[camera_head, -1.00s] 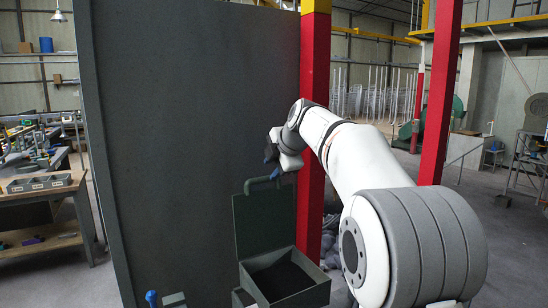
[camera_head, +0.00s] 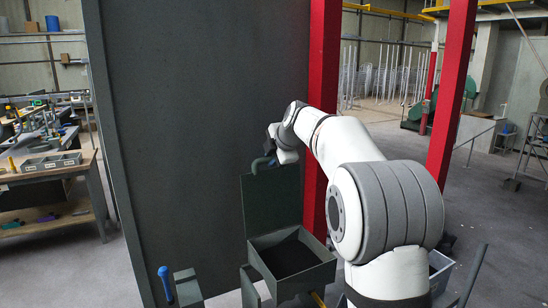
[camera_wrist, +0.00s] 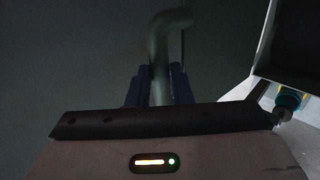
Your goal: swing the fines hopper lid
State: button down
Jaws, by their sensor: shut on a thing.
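The fines hopper (camera_head: 262,262) is a dark green open-topped box with a dark inside. Its lid (camera_head: 271,205) stands upright along the back edge, in front of the dark panel. A curved handle (camera_head: 259,164) rises from the lid's top edge. My gripper (camera_head: 270,158) is at this handle, coming from the upper right. In the wrist view, the handle (camera_wrist: 160,50) runs between my gripper's two dark blue fingers (camera_wrist: 158,88), which are shut on it. The handle's lower part is hidden by the gripper body.
A tall dark panel (camera_head: 190,120) stands close behind the hopper. Red posts (camera_head: 322,110) rise to its right, near my arm. A blue-topped lever (camera_head: 165,280) stands at front left. A workbench (camera_head: 50,175) is at far left. Open floor lies at right.

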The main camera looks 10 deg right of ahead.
jog(key=shift+s+f+b, duration=0.15)
jog(key=shift+f+b, duration=0.15)
jog(key=shift+f, duration=0.35)
jog(key=shift+s+d+r+b, duration=0.1)
jog(key=shift+s+d+b, duration=0.2)
jog(key=shift+s+b, duration=0.55)
jog(key=shift+s+d+f+b, duration=0.1)
jog(key=shift+s+d+b, duration=0.2)
jog(key=shift+s+b, duration=0.5)
jog(key=shift+s+d+r+b, duration=0.1)
jog(key=shift+s+d+b, duration=0.2)
jog(key=shift+s+b, duration=0.5)
jog(key=shift+s, duration=0.2)
jog(key=s+b, duration=0.1)
jog(key=s+d+f+b, duration=0.1)
jog(key=s+b, duration=0.3)
jog(key=shift+d+f, duration=0.15)
jog(key=shift+d, duration=0.2)
